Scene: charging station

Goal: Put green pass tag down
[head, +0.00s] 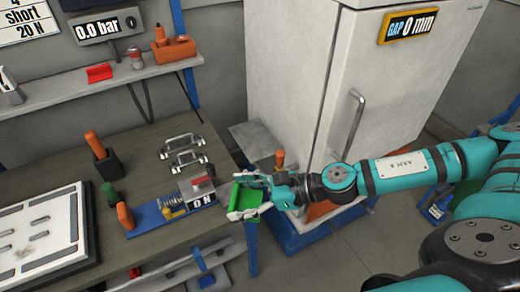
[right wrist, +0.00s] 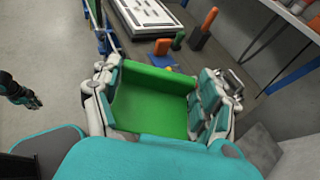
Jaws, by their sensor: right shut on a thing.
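The green pass tag (head: 246,196) is a bright green piece with a flat face and a raised edge. My right gripper (head: 240,197) is shut on it, just off the right front corner of the workbench (head: 165,228) in the head view. In the right wrist view the tag (right wrist: 150,103) fills the space between the two fingers of the right gripper (right wrist: 155,95). A dark gripper on a teal arm, seemingly my left gripper (right wrist: 28,97), shows small at the left of the right wrist view, too small to read. It is not in the head view.
A blue fixture (head: 150,218) with a spring and a "0 N" display stands on the bench near the tag. A white panel (head: 40,235) takes the left side. A white cabinet (head: 350,90) stands behind my right arm.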

